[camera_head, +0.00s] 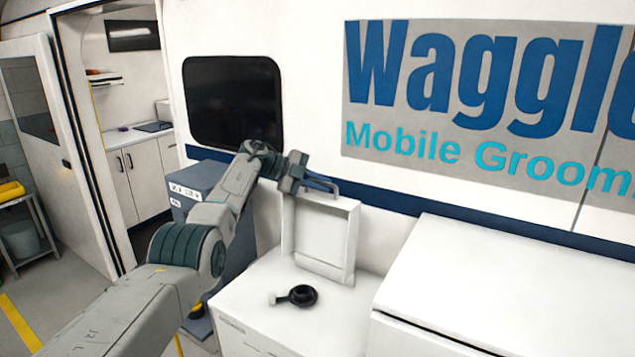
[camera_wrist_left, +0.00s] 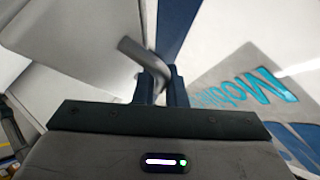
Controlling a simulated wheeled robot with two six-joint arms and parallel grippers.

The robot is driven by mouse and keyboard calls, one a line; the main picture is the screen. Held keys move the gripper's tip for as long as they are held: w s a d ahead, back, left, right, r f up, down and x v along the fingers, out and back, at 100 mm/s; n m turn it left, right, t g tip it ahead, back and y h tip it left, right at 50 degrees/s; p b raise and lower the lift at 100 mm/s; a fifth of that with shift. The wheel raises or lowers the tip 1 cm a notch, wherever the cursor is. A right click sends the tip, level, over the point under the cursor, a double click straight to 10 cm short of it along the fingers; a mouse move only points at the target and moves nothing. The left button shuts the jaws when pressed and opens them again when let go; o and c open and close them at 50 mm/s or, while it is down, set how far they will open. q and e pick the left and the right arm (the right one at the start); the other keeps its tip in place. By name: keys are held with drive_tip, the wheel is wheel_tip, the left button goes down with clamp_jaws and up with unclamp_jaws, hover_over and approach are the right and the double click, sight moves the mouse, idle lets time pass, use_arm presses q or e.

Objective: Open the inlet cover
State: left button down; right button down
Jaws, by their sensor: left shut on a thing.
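The inlet cover (camera_head: 322,238) is a white square lid with a raised rim. It stands nearly upright at the back of a white cabinet top, its recessed inner face toward the head camera. My left gripper (camera_head: 322,185) is at the cover's top edge, shut on its grey handle. In the left wrist view the bent handle (camera_wrist_left: 143,56) lies between the dark fingers of the gripper (camera_wrist_left: 163,88). A round black inlet fitting (camera_head: 303,295) with a small pale tab is on the cabinet top in front of the cover. My right gripper is not in view.
The white cabinet (camera_head: 250,310) stands against the van wall with its blue stripe. A larger white box (camera_head: 500,290) stands close on the right. A grey-blue cabinet (camera_head: 195,180) is behind my left arm. An open doorway is at the left.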

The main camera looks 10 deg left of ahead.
use_arm(q)
drive_tip(key=shift+f, duration=0.1)
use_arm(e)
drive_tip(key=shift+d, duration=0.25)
use_arm(q)
drive_tip(key=c, duration=1.5)
unclamp_jaws()
drive_tip(key=shift+s, duration=0.1)
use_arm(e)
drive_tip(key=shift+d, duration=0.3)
use_arm(q)
drive_tip(key=shift+a, duration=0.15)
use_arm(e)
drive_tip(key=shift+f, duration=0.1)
